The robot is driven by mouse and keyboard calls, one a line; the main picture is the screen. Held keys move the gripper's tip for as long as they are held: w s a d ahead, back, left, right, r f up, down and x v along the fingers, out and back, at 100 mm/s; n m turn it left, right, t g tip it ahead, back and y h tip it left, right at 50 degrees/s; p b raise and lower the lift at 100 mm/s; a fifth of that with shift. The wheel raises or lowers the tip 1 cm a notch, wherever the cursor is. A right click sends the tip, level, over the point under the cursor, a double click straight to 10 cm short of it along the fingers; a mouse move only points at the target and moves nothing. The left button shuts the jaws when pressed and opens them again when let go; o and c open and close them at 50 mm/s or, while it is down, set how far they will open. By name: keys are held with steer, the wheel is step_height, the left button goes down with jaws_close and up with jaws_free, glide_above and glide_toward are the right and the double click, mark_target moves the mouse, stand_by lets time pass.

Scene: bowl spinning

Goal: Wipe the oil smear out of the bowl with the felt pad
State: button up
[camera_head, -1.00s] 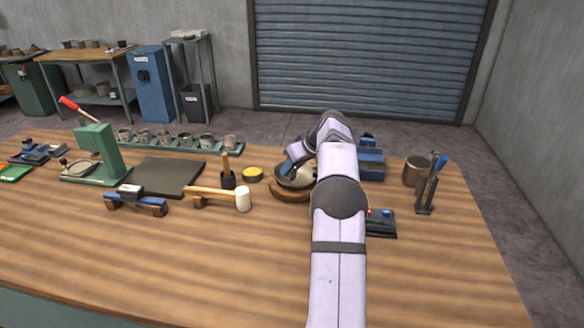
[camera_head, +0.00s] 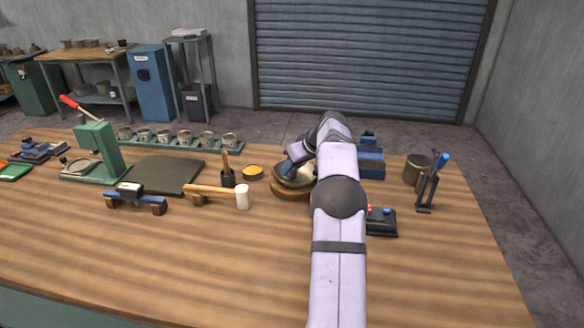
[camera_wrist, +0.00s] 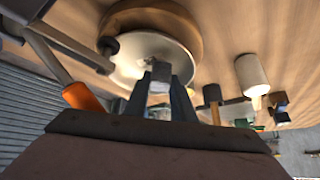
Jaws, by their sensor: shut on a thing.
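The metal bowl (camera_head: 279,182) sits on a round wooden base (camera_head: 288,195) at the middle of the bench. In the wrist view the pale bowl (camera_wrist: 128,68) and the base's ring (camera_wrist: 188,22) show beyond my fingers. My gripper (camera_wrist: 160,82) is shut on a small grey block (camera_wrist: 161,71), which appears to be the felt pad. The pad is over the bowl's interior; I cannot tell whether it touches the surface. My forearm hides the bowl's right part in the head view. No oil smear can be made out.
A white-headed mallet (camera_head: 242,197) lies left of the bowl, near a yellow-topped tin (camera_head: 253,172). A black box with red and blue buttons (camera_head: 381,222) is right of my arm. An orange handle (camera_wrist: 84,97) is close to my gripper in the wrist view. The front bench is clear.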

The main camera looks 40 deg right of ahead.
steer(key=shift+f+b, duration=0.4)
steer(key=shift+f, duration=0.25)
steer(key=shift+r, duration=0.1)
